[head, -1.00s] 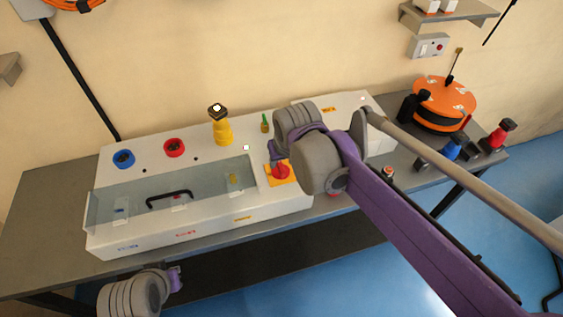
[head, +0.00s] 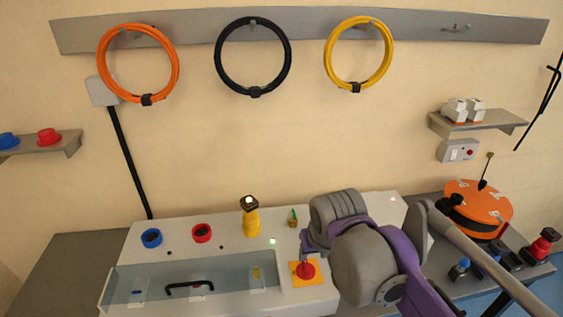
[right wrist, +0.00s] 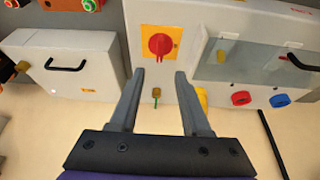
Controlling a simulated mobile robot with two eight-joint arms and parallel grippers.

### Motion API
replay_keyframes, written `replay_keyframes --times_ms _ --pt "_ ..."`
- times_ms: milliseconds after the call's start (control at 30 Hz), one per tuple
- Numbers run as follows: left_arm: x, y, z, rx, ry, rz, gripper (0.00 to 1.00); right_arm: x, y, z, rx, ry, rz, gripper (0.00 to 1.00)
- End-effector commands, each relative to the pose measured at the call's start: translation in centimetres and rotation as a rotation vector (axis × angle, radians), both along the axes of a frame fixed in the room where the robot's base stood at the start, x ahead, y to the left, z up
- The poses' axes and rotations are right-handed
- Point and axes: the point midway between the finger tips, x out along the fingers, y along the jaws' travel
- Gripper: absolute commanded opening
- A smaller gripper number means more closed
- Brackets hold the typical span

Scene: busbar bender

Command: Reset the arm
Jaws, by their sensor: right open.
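My right arm reaches in from the right in the head view and bends over the bench. Its gripper is largely hidden there behind its own wrist links, above and beside a red rotary switch (head: 306,270) on a yellow plate. In the right wrist view the right gripper (right wrist: 158,80) is open, with nothing between its two grey fingers. The red switch (right wrist: 160,44) lies beyond the fingertips, apart from them as far as I can see. My left arm and gripper are not in view.
A white console (head: 130,240) carries a blue ring (head: 151,238), a red ring (head: 201,233), a yellow beacon (head: 250,216) and a clear cover with a black handle (head: 190,286). An orange reel (head: 478,208) stands at right. Coiled cables (head: 252,57) hang above. The bench's left end is bare.

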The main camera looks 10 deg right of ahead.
Motion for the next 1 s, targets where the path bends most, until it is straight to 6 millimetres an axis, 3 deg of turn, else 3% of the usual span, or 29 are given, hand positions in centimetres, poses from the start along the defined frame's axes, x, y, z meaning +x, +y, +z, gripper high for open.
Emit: replay_keyframes --times_ms 167,400,500,633,1000 --pt "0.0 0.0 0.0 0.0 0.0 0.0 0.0 -3.0 -1.4 -2.5 0.001 -0.018 -0.006 0.47" --pt "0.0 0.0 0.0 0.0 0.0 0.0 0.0 -11.3 -4.0 -10.3 0.004 -0.067 -0.016 0.47" --pt "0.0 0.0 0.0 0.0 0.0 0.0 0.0 -13.6 -4.5 -12.8 0.002 -0.083 -0.018 0.47" --pt "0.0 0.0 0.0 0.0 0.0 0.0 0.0 -15.0 -4.8 -14.3 0.001 -0.093 -0.02 0.47" --pt "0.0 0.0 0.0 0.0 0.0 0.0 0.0 -15.0 -4.8 -14.3 0.001 -0.093 -0.02 0.47"
